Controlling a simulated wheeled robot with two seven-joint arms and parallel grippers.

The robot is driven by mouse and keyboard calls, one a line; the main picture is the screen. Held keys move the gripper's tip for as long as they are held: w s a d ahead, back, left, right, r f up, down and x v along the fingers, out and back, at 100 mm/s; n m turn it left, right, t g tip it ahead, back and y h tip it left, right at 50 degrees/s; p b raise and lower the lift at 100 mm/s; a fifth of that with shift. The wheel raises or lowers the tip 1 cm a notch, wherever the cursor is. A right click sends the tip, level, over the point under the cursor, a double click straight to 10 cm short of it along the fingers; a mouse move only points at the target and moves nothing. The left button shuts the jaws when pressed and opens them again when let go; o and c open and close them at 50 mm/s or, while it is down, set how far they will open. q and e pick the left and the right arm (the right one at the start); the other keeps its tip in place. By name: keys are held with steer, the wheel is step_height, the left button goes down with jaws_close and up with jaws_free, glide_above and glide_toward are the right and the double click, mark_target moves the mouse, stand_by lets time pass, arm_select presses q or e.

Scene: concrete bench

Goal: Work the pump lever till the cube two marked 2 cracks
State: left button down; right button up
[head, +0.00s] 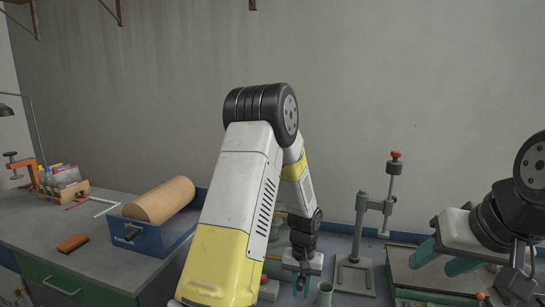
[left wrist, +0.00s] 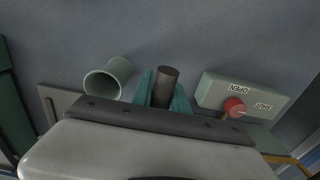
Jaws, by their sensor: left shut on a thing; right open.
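My left gripper (head: 302,284) is low behind my left arm in the head view. In the left wrist view its teal fingers (left wrist: 163,95) are shut on a dark grey round bar, which looks like the pump lever (left wrist: 167,80). A pale green open tube (left wrist: 108,78) stands to the left of the fingers; it also shows in the head view (head: 324,294). A grey-green valve box (left wrist: 255,95) with a red knob (left wrist: 235,106) and OPEN and SHUT labels is to the right. My right gripper (head: 441,258) is open and empty at the right. No cube marked 2 is visible; my left arm hides much of the middle.
A grey stand with a red-topped rod (head: 361,235) is right of my left arm. A blue box (head: 150,237) holding a tan roll (head: 160,200), an orange block (head: 73,243) and an orange clamp (head: 22,168) are on the left bench.

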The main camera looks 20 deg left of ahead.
arm_select(q)
steer(key=w+r, duration=0.1)
steer(key=r, duration=0.4)
steer(key=w+r, duration=0.1)
steer(key=r, duration=0.2)
steer(key=shift+w+r, duration=0.3)
steer(key=shift+r, duration=0.05)
steer(key=c, duration=1.2)
jaws_free()
step_height(320, 180, up, 15)
steer(key=shift+f, duration=0.1)
